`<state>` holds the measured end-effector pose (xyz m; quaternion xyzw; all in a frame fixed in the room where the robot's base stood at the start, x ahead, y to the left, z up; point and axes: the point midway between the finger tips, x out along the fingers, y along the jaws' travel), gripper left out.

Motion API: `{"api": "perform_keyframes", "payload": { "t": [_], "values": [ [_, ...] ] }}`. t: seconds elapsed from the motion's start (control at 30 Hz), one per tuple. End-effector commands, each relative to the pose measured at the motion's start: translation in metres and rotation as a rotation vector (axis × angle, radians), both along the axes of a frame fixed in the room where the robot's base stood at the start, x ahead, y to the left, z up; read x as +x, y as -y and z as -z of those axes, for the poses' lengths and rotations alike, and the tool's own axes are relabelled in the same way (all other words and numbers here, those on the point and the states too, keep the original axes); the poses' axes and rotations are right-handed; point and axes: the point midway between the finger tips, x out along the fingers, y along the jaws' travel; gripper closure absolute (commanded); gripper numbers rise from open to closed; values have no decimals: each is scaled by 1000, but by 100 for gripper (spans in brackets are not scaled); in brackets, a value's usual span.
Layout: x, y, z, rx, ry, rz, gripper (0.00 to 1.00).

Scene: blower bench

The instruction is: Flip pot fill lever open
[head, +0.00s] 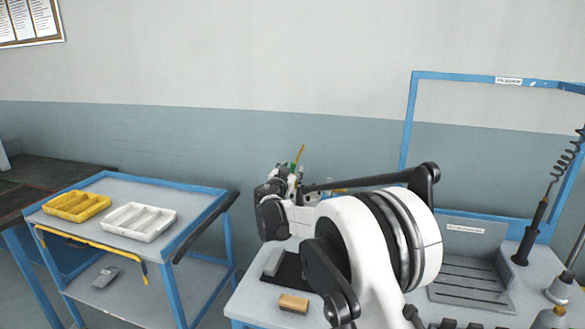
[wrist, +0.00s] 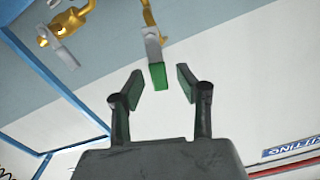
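In the wrist view a flat grey lever (wrist: 153,47) with a green tip (wrist: 158,76) hangs from a brass valve fitting (wrist: 150,14). It may be the pot fill lever; no label on it is readable. My gripper (wrist: 158,82) is open, its two dark fingers on either side of the green tip, with a gap to each; exact depth is unclear. A second brass valve (wrist: 72,20) with a grey lever (wrist: 62,50) is at upper left. In the head view my arm hides most of the fittings; a thin yellow piece (head: 300,153) shows behind it.
The bench (head: 255,300) holds a wooden block (head: 293,304) and a grated tray (head: 465,285). A blue frame (head: 408,120) rises behind. A blue cart on the left carries yellow (head: 77,207) and white (head: 138,222) trays. A sign (wrist: 290,148) is at the wrist view's right.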

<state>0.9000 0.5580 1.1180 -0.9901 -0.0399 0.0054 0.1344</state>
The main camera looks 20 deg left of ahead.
Motion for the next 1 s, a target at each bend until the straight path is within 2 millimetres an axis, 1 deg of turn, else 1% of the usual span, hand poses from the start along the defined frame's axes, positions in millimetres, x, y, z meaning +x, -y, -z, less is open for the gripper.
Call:
{"api": "perform_keyframes", "payload": {
  "t": [0.13, 0.43, 0.6, 0.7, 0.9, 1.0],
  "values": [
    [8, 0, 0, 0, 0, 1, 66],
    [9, 0, 0, 0, 0, 1, 66],
    [9, 0, 0, 0, 0, 1, 89],
    [9, 0, 0, 0, 0, 1, 100],
    [9, 0, 0, -5, 0, 1, 100],
    [9, -3, 1, -45, 4, 0, 100]
  ]
}}
